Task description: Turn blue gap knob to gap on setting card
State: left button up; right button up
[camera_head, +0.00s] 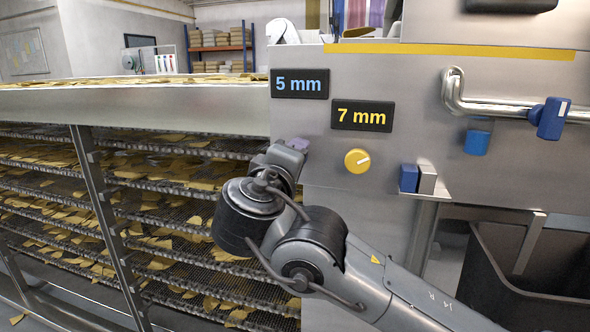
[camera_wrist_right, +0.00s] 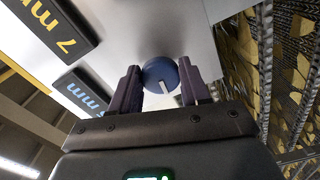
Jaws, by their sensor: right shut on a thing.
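The blue gap knob (camera_wrist_right: 160,74) is a round dial with a white pointer line, set on the steel panel. My right gripper (camera_wrist_right: 161,88) is shut on it, one purple-grey finger at each side. In the head view my right gripper (camera_head: 291,150) is at the panel's left edge and hides the knob. A black plate reading "5 mm" in blue (camera_head: 300,83) is above it. A "7 mm" plate in yellow (camera_head: 363,115) is above a yellow knob (camera_head: 357,161) whose pointer aims up and right. I cannot make out a separate setting card for certain. My left gripper is not in view.
Racks of yellow chips on wire belts (camera_head: 170,180) stand left of the panel. A steel pipe with a blue valve handle (camera_head: 551,118) is at the right. Blue and grey blocks (camera_head: 409,178) sit on a small shelf. A dark bin (camera_head: 535,262) stands at lower right.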

jog(key=m+b, duration=0.2)
jog(key=m, duration=0.2)
jog(key=shift+f+m, duration=0.1)
jog(key=shift+m, duration=0.2)
dwell(0.5)
jog(key=o, duration=1.1)
jog(key=shift+c, duration=0.2)
jog(key=shift+a, duration=0.1)
